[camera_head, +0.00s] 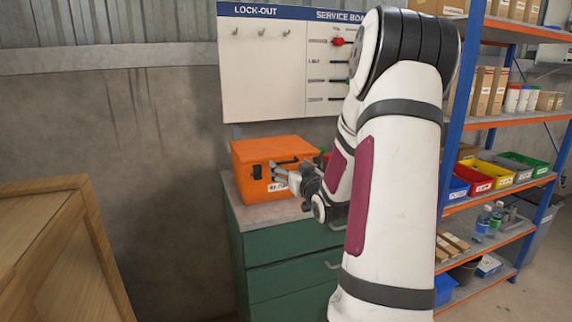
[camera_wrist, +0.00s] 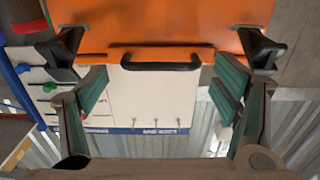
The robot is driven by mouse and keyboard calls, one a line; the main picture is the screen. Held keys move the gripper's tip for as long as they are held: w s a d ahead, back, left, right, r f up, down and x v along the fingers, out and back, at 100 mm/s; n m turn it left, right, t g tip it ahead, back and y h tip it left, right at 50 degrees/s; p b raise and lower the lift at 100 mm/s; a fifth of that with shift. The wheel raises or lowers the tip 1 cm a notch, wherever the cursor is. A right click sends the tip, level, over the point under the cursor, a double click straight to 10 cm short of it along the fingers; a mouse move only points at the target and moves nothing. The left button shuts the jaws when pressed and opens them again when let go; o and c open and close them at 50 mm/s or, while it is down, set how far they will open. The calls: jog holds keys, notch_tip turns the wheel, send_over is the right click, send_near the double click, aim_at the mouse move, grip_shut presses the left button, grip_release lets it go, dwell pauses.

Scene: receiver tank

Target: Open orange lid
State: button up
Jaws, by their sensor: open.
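An orange case (camera_head: 262,148) with its lid down stands on a cabinet's grey top in the head view. A black handle (camera_head: 287,161) shows on its front, with a white label below. My gripper (camera_head: 276,180) is in front of the case, its fingers pointing at the front face. In the wrist view the picture is upside down; the orange surface (camera_wrist: 200,25) fills the top and the black handle (camera_wrist: 155,66) sits between my open fingers, with nothing gripped. I cannot tell whether a finger touches the case. My arm hides the case's right end.
The green drawer cabinet (camera_head: 285,245) bears the case. A white lock-out board (camera_head: 262,70) hangs on the wall behind. A shelf rack (camera_head: 480,120) with bins and boxes stands at the right. A wooden crate (camera_head: 50,245) is at the left, with a gap before the cabinet.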

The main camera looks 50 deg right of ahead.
aim_at(287, 162)
jog(key=shift+x, duration=1.75)
